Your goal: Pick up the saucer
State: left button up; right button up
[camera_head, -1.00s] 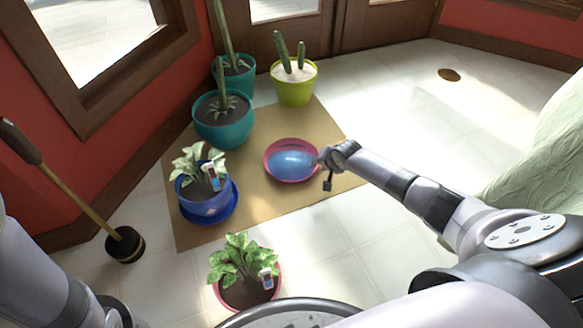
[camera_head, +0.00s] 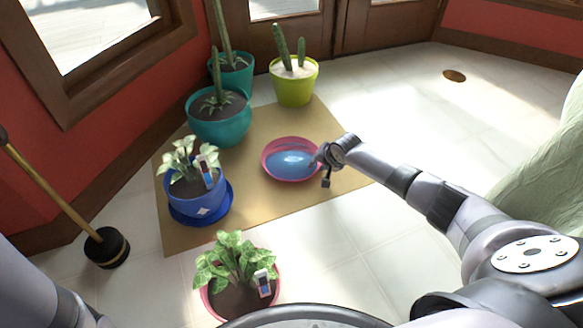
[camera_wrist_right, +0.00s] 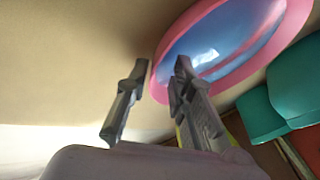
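The saucer, a round pink dish with a blue inside (camera_head: 273,173), is on the tan mat in the head view. It also shows large in the right wrist view (camera_wrist_right: 235,38). My right gripper (camera_head: 319,158) is at the dish's right rim. In the right wrist view its two fingers (camera_wrist_right: 162,66) stand apart, with part of the pink rim showing between them and one finger overlapping the dish. Whether they touch it I cannot tell. My left gripper is out of view; only part of my left arm shows at lower left.
The tan mat (camera_head: 245,195) also bears a blue pot on a blue saucer (camera_head: 201,208). Teal pots (camera_head: 219,128) and a lime cactus pot (camera_head: 293,88) stand behind. A pink pot (camera_head: 240,298) is in front. A plunger-like tool (camera_head: 106,248) stands left. Floor to the right is clear.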

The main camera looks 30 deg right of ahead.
jog(key=shift+f, duration=0.1)
jog(key=shift+c, duration=0.6)
grip_shut()
jog(key=shift+w, duration=0.1)
